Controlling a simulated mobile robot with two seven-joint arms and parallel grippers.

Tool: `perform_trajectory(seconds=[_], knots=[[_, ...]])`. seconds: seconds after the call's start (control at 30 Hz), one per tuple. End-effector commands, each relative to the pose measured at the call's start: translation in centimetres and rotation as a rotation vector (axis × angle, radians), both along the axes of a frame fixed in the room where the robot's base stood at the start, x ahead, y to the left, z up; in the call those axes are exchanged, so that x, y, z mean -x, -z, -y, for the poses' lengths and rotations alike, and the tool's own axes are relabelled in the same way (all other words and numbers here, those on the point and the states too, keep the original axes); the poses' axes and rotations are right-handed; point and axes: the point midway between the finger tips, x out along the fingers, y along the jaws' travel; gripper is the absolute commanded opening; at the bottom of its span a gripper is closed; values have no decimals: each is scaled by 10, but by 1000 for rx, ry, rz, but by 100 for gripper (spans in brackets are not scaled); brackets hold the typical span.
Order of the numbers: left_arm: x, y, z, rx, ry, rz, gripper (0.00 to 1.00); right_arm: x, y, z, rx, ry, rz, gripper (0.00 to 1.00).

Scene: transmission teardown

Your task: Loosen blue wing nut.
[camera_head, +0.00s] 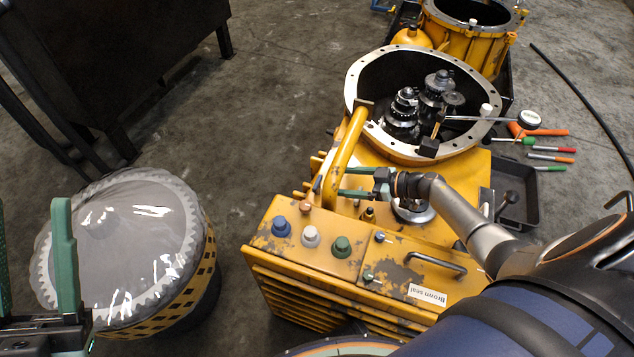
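A yellow machine housing (310,265) stands in the middle. Its near top panel carries a larger blue knob (282,227), a white knob (311,236) and a green knob (341,247). A small blue fastener (380,237), perhaps the blue wing nut, sits right of them; its wings are too small to make out. A small green fastener (368,275) is nearer. My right gripper (342,182) is open, its green fingers pointing left beside the yellow bar handle (350,140), behind the knobs; contact is unclear. My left gripper (35,240) is open and empty at the lower left.
An open round flanged casing (360,90) with dark gears stands behind. A plastic-covered drum (125,245) is at left. A metal grab handle (437,262) rises from the panel. Several tools lie around an orange-handled one (548,132); a black tray (516,205) is at right.

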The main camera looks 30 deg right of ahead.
Motion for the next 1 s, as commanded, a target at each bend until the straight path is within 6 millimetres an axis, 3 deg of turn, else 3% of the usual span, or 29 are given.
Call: perform_trajectory(seconds=[0.17, 0.5, 0.93, 1.0], knots=[[1, 7, 2, -7, -3, 7, 50, -4, 9, -12, 5, -35, -7, 82], [0, 32, 4, 13, 23, -14, 50, -40, 29, -43, 3, -33, -5, 82], [0, 35, 4, 20, 31, -21, 50, -48, 30, -51, 6, -32, -5, 82], [0, 35, 4, 20, 31, -21, 50, -48, 30, -51, 6, -32, -5, 76]])
